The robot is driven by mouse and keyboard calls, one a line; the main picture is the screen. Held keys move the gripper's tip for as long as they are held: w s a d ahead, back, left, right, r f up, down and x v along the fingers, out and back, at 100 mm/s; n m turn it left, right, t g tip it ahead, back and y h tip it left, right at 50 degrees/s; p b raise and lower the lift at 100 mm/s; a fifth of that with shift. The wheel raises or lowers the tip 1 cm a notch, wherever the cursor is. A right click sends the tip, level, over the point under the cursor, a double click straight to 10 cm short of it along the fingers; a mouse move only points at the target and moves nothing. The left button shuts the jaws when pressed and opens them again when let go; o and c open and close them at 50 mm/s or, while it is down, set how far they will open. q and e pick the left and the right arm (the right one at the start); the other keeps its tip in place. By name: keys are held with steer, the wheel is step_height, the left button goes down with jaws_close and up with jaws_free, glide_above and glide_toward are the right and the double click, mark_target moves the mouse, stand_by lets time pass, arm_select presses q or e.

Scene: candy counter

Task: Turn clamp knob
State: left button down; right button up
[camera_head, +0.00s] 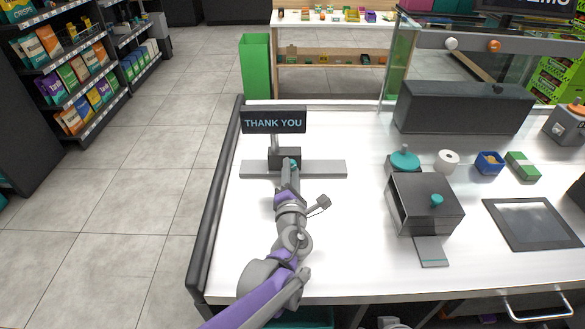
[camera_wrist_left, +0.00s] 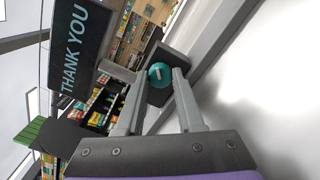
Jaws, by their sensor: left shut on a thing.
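The clamp (camera_head: 276,157) is a dark grey block on a long flat grey base plate (camera_head: 325,169) at the left part of the white counter. It also shows in the left wrist view (camera_wrist_left: 177,62). A dark "THANK YOU" display (camera_head: 272,121) stands above it. The teal clamp knob (camera_wrist_left: 160,74) faces my left gripper (camera_wrist_left: 157,78). The gripper is shut on the knob, one finger at each side. In the head view my left gripper (camera_head: 291,168) mostly covers the knob. My right gripper is not in view.
A grey box machine with a teal knob (camera_head: 436,200), a white tape roll (camera_head: 447,160), a blue tray (camera_head: 489,162) and a dark flat screen (camera_head: 531,224) stand to the right. A long dark box (camera_head: 460,108) is behind. Counter between the clamp and machine is clear.

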arm_select(q)
steer(key=m, duration=0.3)
stand_by(0.4)
steer(key=shift+m+b, duration=0.3)
steer(key=shift+m, duration=1.5)
steer(key=shift+m, duration=0.8)
steer(key=c, duration=0.8)
jaws_free()
steer(key=shift+c, duration=0.2)
steer(key=shift+s, duration=0.1)
